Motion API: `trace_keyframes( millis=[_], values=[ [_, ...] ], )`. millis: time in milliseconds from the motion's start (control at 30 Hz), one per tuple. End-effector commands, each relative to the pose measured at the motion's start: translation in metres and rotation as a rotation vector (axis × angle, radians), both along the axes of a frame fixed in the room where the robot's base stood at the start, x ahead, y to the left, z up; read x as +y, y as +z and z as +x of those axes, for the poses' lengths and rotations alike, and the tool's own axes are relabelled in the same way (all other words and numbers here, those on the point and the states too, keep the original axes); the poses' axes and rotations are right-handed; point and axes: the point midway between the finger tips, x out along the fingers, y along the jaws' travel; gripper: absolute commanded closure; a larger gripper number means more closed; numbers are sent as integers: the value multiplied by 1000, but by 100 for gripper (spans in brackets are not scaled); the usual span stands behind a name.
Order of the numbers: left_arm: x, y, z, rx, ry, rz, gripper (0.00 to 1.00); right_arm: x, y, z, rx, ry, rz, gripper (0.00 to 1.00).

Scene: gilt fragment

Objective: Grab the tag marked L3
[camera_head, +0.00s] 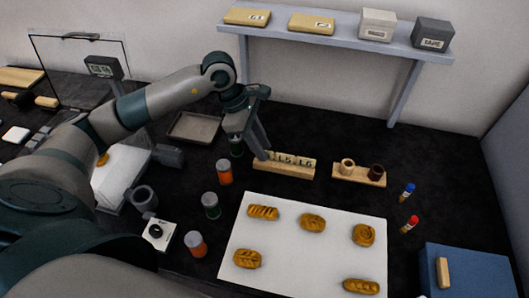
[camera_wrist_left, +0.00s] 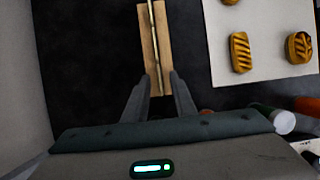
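A wooden holder (camera_head: 284,171) stands on the dark table with a row of upright pale tags (camera_head: 303,163) in it. I can read L5 and L6 on the tags to the right; the left end of the row is partly covered by my gripper, and no L3 mark is legible. My left gripper (camera_head: 262,153) points down at the holder's left end. In the left wrist view its open fingers (camera_wrist_left: 160,76) lie on either side of the holder's near end (camera_wrist_left: 148,53), with the tags' thin top edges between them. Contact is unclear. My right gripper is out of view.
A white board (camera_head: 280,248) with several bread pieces lies in front of the holder. A wooden stand (camera_head: 358,176) with two cups is to its right. Orange-and-grey (camera_head: 224,172) and green (camera_head: 211,205) jars stand to the left. A shelf (camera_head: 340,31) is behind.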

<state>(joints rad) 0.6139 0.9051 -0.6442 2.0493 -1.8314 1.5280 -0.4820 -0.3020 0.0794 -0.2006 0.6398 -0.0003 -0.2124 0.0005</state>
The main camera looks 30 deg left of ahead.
Motion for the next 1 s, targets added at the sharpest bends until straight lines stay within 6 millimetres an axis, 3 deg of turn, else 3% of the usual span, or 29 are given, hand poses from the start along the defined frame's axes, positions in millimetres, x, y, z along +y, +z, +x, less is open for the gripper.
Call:
trace_keyframes(
  millis=[567, 667, 1000],
  values=[
    [-1, -3, 0, -1, 0, 0, 76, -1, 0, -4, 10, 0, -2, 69],
    [-1, -3, 0, -1, 0, 0, 100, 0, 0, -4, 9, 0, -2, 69],
    [-1, -3, 0, -1, 0, 0, 100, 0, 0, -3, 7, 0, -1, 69]
  ],
)
